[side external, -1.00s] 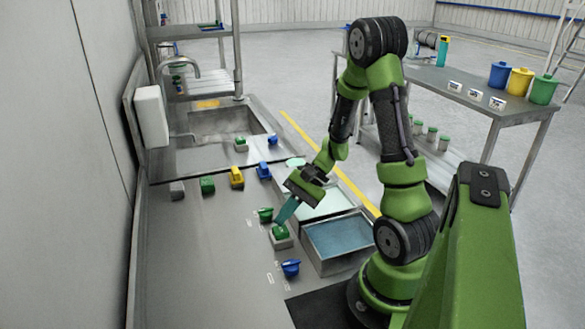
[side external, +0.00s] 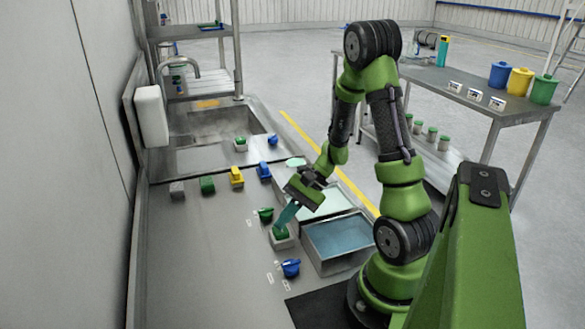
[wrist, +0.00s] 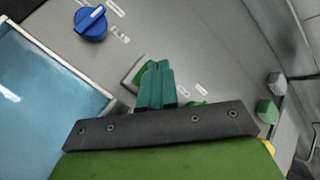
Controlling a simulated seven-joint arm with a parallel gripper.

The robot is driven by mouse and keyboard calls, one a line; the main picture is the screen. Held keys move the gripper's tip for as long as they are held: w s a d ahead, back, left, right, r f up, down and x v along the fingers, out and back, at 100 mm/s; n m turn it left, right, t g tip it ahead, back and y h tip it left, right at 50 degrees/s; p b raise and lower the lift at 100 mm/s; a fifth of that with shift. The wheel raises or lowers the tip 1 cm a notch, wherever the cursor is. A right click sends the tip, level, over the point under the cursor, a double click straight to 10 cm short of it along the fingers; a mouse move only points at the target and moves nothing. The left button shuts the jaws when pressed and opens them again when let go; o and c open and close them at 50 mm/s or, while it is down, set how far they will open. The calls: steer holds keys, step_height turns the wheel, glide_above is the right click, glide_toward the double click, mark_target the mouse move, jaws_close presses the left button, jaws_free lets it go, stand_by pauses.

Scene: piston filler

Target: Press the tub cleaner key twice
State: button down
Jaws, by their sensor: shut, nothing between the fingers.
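A green key on a pale grey base (side external: 284,242) stands on the steel counter beside the blue-filled tub. I take it as the tub cleaner key, but its label is too small to read. My gripper (side external: 277,226) is shut and empty, its teal fingers slanting down onto the key's top; they appear to touch it. In the wrist view the shut fingers (wrist: 158,66) cover most of the key (wrist: 141,74), leaving part of its left side showing. How far the key is pressed in cannot be told.
A green knob (side external: 265,214) and a blue knob (side external: 290,268) flank the key. The blue-filled tub (side external: 340,265) and a pale tub lie to the right. More green, yellow and blue controls stand further back near the sink (side external: 215,122). The counter's left side is clear.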

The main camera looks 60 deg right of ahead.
mark_target(285, 228)
steer(key=shift+f, duration=0.55)
stand_by(0.4)
steer(key=shift+r, duration=1.2)
steer(key=shift+r, duration=0.1)
steer(key=shift+r, duration=2.4)
